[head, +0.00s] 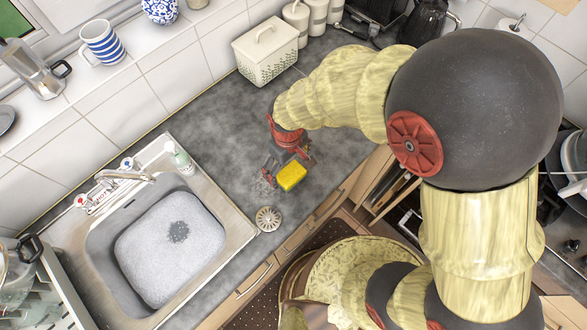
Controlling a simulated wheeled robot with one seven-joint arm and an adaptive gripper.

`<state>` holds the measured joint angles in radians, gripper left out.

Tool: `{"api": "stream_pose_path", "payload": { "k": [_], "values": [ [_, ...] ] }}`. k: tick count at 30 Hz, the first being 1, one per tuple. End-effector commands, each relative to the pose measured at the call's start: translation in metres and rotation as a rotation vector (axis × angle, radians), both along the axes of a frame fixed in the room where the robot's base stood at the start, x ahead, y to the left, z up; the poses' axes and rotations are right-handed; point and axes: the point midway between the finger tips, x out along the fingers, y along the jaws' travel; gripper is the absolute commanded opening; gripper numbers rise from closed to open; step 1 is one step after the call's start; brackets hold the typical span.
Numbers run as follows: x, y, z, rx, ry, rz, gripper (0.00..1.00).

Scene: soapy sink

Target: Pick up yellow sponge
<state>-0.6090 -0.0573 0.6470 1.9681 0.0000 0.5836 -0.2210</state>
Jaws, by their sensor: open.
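The yellow sponge (291,176) lies on the dark grey countertop (226,178), to the right of the sink. My gripper (287,170) reaches down over the counter from the upper right, with its red body just above the sponge in the picture. Its fingers are spread and look open, one to the left of the sponge and one to the upper right. I cannot tell from this view how high the fingertips are above the counter or whether they touch the sponge.
A metal sink (170,245) with soapy water is at the left. A round strainer (268,219) lies near the counter's front edge, below the sponge. A cream bread bin (265,50) stands against the tiled wall. A small bottle (180,158) stands at the sink's back corner.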

Motion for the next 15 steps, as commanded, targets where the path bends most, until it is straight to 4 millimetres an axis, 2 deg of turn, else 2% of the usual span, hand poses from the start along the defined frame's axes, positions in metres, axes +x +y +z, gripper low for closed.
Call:
{"api": "stream_pose_path", "payload": {
  "k": [8, 15],
  "values": [
    [0.002, -0.003, -0.024, -0.002, 0.003, -0.002, 0.89],
    [0.005, -0.006, -0.058, -0.002, 0.003, -0.002, 0.89]
  ]
}}
